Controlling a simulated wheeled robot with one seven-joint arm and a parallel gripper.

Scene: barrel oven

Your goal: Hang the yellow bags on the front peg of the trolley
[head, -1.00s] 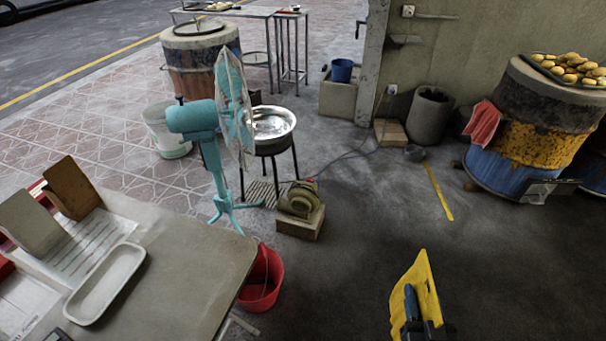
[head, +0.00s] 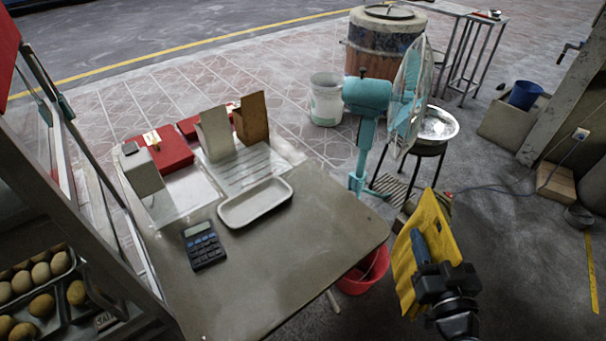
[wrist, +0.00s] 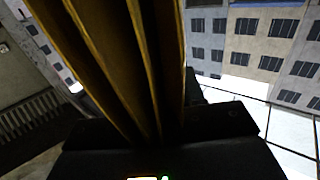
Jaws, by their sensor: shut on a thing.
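My gripper (head: 432,268) is shut on the yellow bags (head: 437,234), at the lower right of the head view. It holds them up in the air, to the right of the table and in front of the red bucket. In the wrist view the bags (wrist: 110,60) fill the middle as long yellow-brown folds rising from the dark jaws. The trolley's peg cannot be made out. A framed glass-sided stand (head: 95,200) is at the left edge of the head view; I cannot tell whether it is the trolley.
The table (head: 290,270) carries a white tray (head: 255,203), a calculator (head: 203,245) and red boxes (head: 165,155). Clear floor (head: 520,270) lies to the right.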

